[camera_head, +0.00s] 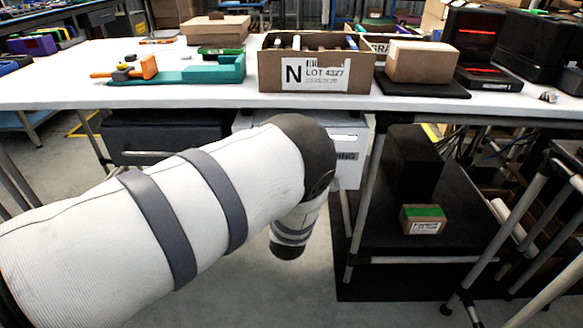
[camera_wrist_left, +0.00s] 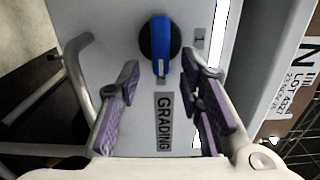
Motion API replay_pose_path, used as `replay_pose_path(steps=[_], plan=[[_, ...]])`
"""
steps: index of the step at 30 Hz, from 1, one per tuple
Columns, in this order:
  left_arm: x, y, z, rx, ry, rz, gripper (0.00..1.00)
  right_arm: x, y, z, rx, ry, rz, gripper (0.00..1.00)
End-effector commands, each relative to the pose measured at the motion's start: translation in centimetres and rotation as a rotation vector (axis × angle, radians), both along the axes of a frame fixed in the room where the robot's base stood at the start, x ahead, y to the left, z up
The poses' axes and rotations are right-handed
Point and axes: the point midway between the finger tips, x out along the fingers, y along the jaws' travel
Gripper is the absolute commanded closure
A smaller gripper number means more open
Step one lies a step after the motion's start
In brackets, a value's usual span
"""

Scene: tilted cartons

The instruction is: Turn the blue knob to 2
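The blue knob (camera_wrist_left: 161,45) sits on a round black dial on a light grey panel (camera_wrist_left: 110,20) in the left wrist view. Its blue bar runs nearly up and down in that view. A "GRADING" label (camera_wrist_left: 163,121) is below it, and a small mark (camera_wrist_left: 200,39) is to its right, too small to read surely. My left gripper (camera_wrist_left: 160,74) is open, its purple-padded fingers on either side of the knob's lower end, with gaps showing. In the head view my left arm hides the knob and gripper; part of the panel (camera_head: 358,180) shows under the table. My right gripper is out of view.
The white table (camera_head: 180,96) is above the panel, with a carton marked N (camera_head: 316,78), a closed box (camera_head: 421,62) and a teal fixture (camera_head: 217,70). A dark bin (camera_head: 165,138) is left of the panel. Table legs and a black lower shelf (camera_head: 390,235) stand to the right.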

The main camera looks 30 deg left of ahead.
Motion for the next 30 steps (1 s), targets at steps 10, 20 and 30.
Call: replay_pose_path(steps=[10,20,30], plan=[[-3.5,-2.3,0.0,0.001,0.004,-0.004,0.67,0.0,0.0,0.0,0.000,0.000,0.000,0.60],[-9.7,-6.0,0.0,0.000,0.001,-0.001,0.67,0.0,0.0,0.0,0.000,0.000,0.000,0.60],[-10.2,-6.3,0.0,0.000,-0.001,0.000,0.67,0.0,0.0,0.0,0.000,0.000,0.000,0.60]])
